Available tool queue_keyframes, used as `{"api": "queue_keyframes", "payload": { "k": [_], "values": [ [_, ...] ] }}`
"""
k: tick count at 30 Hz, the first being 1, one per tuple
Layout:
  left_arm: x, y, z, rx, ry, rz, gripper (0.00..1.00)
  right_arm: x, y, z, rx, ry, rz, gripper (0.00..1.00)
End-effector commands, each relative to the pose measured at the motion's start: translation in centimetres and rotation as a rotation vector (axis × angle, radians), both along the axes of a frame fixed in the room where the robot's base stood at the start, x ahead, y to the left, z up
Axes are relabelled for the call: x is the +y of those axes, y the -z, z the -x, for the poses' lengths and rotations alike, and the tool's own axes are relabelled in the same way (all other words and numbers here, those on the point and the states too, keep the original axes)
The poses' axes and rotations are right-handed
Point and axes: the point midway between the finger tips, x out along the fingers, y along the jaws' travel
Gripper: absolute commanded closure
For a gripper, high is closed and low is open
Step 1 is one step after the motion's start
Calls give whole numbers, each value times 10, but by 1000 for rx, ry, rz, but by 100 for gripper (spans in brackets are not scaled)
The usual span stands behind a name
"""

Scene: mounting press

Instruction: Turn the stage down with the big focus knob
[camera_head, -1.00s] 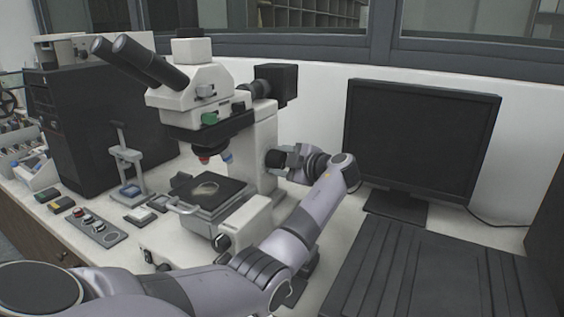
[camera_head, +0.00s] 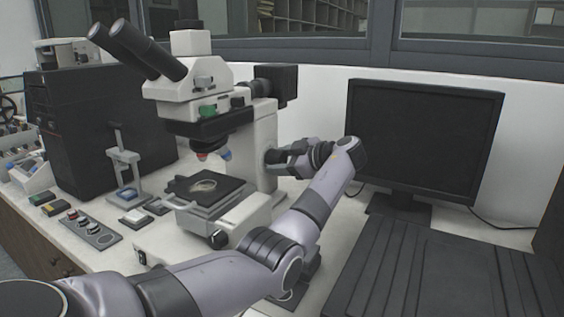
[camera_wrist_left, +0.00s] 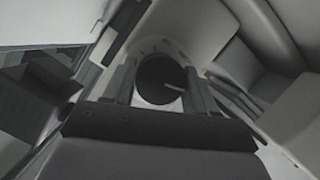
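The white microscope (camera_head: 262,140) stands on the bench, with its dark stage (camera_head: 208,188) below the objectives and a round pale sample on the stage. My left gripper (camera_head: 277,158) is at the right side of the microscope's column and largely covers the big focus knob there. In the left wrist view, the big focus knob (camera_wrist_left: 160,78) is a dark disc with a short pale mark. The fingers of my left gripper (camera_wrist_left: 162,85) lie along both sides of it with no clear gap, so they look closed on it. My right gripper is not in view.
A black monitor (camera_head: 425,140) stands right of my left arm, behind a dark ribbed panel (camera_head: 425,270). A black cabinet (camera_head: 75,125), a small stand (camera_head: 124,165) and a grey strip with coloured buttons (camera_head: 92,229) are left of the microscope.

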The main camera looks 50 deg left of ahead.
Motion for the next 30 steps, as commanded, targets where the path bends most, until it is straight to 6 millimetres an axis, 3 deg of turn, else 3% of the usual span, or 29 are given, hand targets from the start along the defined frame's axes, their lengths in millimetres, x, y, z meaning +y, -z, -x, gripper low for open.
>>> {"api": "queue_keyframes", "payload": {
  "k": [2, 12, 24, 30],
  "values": [
    [0, -1, 0, -3, 0, 0, 20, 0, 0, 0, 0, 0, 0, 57],
    [-4, -1, -1, -3, 2, -1, 20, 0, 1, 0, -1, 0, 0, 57],
    [-58, -20, -10, -4, 3, -1, 20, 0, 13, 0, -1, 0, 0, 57],
    [-67, -23, -11, -2, 1, 0, 20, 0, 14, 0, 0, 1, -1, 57]
  ]
}}
